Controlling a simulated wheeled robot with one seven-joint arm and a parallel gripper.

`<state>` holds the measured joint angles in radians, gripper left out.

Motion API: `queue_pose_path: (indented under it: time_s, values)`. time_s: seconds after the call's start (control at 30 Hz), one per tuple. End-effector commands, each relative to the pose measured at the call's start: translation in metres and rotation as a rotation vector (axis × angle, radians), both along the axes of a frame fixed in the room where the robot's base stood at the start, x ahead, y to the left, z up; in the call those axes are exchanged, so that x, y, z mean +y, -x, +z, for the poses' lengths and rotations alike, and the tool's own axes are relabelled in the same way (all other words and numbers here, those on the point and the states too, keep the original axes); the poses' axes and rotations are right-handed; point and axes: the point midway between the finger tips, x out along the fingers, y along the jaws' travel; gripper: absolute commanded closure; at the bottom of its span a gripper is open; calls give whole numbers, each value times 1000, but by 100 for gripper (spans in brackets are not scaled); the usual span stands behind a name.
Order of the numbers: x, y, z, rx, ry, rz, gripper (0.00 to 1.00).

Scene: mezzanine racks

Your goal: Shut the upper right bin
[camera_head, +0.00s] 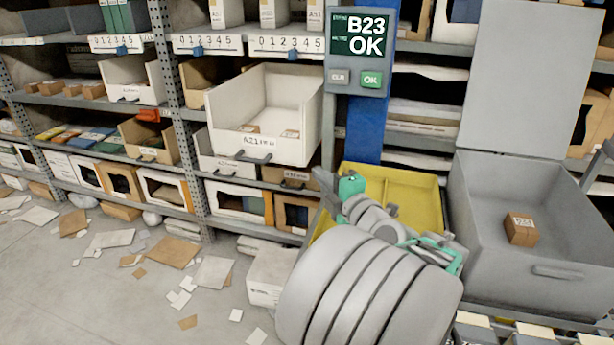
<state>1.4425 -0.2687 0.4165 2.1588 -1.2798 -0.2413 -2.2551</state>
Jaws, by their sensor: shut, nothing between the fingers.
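A large white bin (303,110), with a label reading A21 and a dark handle (253,157), juts out of the upper part of the rack, left of the blue post.
A yellow bin (410,190) lies behind my arm. A display reading B23 OK (361,45) hangs on the blue post (365,125). Smaller bins (150,140) stick out at the left. Papers and cardboard litter the floor (100,290).

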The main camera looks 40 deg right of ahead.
Motion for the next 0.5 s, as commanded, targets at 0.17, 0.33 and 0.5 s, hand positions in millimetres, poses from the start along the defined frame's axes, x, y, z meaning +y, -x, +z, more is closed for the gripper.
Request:
queue_pose_path:
  time_s: [0.17, 0.33, 0.5]
  values:
    - [-6, -14, 6, -9, 18, -3, 100]
    - [-14, -50, 5, -7, 16, 0, 100]
    - [-23, -86, 5, -6, 15, -1, 100]
